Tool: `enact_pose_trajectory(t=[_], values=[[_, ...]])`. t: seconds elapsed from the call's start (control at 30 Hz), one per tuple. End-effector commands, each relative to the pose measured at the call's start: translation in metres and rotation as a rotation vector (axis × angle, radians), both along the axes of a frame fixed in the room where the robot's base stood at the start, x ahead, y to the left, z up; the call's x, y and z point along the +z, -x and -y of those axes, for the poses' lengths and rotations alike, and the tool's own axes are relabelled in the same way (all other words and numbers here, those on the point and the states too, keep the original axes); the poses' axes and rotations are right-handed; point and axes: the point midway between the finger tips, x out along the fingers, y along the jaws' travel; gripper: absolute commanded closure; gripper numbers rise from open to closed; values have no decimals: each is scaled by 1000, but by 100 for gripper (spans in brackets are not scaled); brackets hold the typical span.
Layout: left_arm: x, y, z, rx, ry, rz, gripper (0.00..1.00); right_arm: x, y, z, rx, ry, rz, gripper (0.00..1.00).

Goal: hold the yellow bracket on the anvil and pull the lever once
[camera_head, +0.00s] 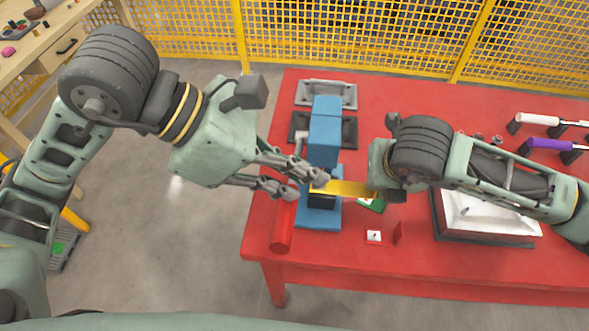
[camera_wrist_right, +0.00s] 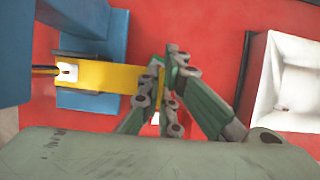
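The yellow bracket (camera_head: 348,188) lies level with its left end over the dark anvil of the blue press (camera_head: 325,140). In the right wrist view the bracket (camera_wrist_right: 110,76) reaches left under the press head, with a small white piece at its end. My right gripper (camera_wrist_right: 168,75) is shut on the bracket's right end; its fingertips are mostly hidden in the head view.
The red table (camera_head: 450,265) carries grey trays (camera_head: 326,94) behind the press and a white bin (camera_head: 490,222) at right. White and purple handled tools (camera_head: 550,145) stand far right. Yellow mesh fencing (camera_head: 350,40) closes the back.

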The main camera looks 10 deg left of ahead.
Motion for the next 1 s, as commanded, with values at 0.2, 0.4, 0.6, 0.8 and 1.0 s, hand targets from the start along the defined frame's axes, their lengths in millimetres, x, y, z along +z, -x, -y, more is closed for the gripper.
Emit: enact_pose_trajectory(t=[0.2,0.4,0.6,0.8,1.0], values=[[-11,-7,-2,6,-6,0,100,0,0,0,0,-1,1,100],[-12,-8,-2,6,-6,0,100,0,0,0,0,-1,1,100],[-15,-7,-2,6,-7,-1,100,0,0,0,0,-1,1,100],[-31,-7,-2,5,-8,-2,100,0,0,0,0,-1,1,100],[-44,-7,-2,6,-8,-1,100,0,0,0,0,-1,1,100]])
